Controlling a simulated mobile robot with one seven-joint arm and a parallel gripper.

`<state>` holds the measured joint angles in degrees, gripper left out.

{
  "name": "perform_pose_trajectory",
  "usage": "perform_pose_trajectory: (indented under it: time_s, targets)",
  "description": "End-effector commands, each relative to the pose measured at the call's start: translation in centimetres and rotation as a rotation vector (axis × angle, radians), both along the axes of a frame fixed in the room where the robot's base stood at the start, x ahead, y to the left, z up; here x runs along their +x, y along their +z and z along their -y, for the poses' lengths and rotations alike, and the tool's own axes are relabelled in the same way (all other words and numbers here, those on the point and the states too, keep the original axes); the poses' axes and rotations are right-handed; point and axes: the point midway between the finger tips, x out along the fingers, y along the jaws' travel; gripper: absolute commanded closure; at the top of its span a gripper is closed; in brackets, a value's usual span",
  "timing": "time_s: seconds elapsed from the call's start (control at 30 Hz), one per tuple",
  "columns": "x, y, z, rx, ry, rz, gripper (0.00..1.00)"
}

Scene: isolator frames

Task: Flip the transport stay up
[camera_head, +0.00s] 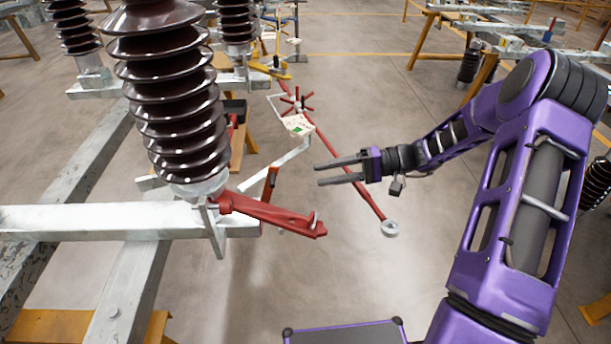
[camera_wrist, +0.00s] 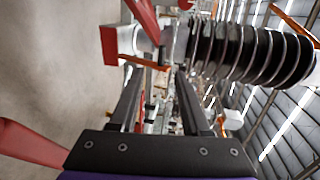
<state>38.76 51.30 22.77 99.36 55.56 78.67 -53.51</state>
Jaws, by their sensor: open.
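A red stay (camera_head: 268,212) is fixed at the end of a pale steel beam, below a brown ribbed insulator (camera_head: 175,110). It sticks out to the right, sloping slightly down to a forked free end. My gripper (camera_head: 319,175) is open and empty, above and right of the stay's free end, apart from it. Its fingers point left. In the wrist view, the two dark fingers (camera_wrist: 158,75) have nothing held between them. A red part (camera_wrist: 146,20) shows beyond them at the top; I cannot tell whether it is the stay. The insulator (camera_wrist: 250,52) lies sideways at right.
A long red rod (camera_head: 360,192) with a grey ring end (camera_head: 390,229) runs behind my gripper. A short red upright piece (camera_head: 270,184) stands just behind the stay. The pale beam (camera_head: 100,220) fills the left. Open floor (camera_head: 330,270) lies below my gripper.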

Motion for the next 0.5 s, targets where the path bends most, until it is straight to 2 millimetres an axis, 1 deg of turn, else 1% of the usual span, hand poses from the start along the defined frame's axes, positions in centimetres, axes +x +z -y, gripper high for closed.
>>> perform_pose_trajectory:
  time_s: [0.03, 0.13, 0.4, 0.43, 0.5]
  targets:
    - [0.01, 0.08, 0.48, 0.0, -0.002, 0.0, 0.53]
    - [-0.05, 0.18, 0.97, 0.001, -0.001, -0.001, 0.53]
    - [-0.07, 0.18, 1.09, 0.001, 0.0, -0.001, 0.53]
    - [-0.07, 0.18, 1.08, 0.001, 0.0, -0.001, 0.56]
    - [-0.07, 0.22, 1.07, -0.003, -0.001, -0.009, 0.69]
